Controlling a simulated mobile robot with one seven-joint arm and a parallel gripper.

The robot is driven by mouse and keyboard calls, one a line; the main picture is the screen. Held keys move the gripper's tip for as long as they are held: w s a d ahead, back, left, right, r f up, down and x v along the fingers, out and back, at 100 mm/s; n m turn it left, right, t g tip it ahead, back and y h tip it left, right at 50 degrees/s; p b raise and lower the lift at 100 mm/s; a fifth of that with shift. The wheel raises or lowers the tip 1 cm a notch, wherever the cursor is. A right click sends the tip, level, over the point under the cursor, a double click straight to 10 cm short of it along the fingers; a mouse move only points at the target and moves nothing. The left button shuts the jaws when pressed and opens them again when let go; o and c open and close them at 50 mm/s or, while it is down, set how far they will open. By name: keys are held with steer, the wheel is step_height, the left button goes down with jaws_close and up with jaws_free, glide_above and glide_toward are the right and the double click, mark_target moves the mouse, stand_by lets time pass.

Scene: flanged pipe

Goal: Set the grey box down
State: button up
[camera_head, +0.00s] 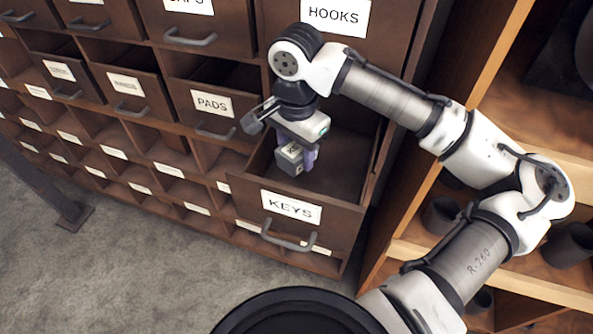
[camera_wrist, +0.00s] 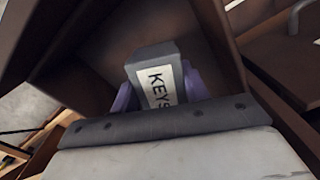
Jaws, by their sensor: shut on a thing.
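The grey box (camera_head: 289,158) is held at my gripper (camera_head: 301,161), over the open drawer labelled KEYS (camera_head: 330,218). In the wrist view the grey box (camera_wrist: 155,75) carries a white KEYS label. The purple fingers of my gripper (camera_wrist: 158,88) are shut on its two sides. The box is inside or just above the drawer's opening, near its front left part. I cannot tell whether its underside touches the drawer floor, as its lower end is hidden.
The PADS drawer (camera_head: 208,103) is partly open to the left, and the HOOKS drawer front (camera_head: 352,30) is above. A wooden shelf (camera_head: 540,288) with dark cylindrical pots stands at the right. The KEYS drawer's visible floor beside the box looks clear.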

mark_target(296, 147)
step_height(296, 147, down, 8)
steer(key=shift+r, duration=0.25)
steer(key=shift+f, duration=0.1)
steer(key=o, duration=1.1)
step_height(296, 147, up, 12)
steer(key=shift+r, duration=0.15)
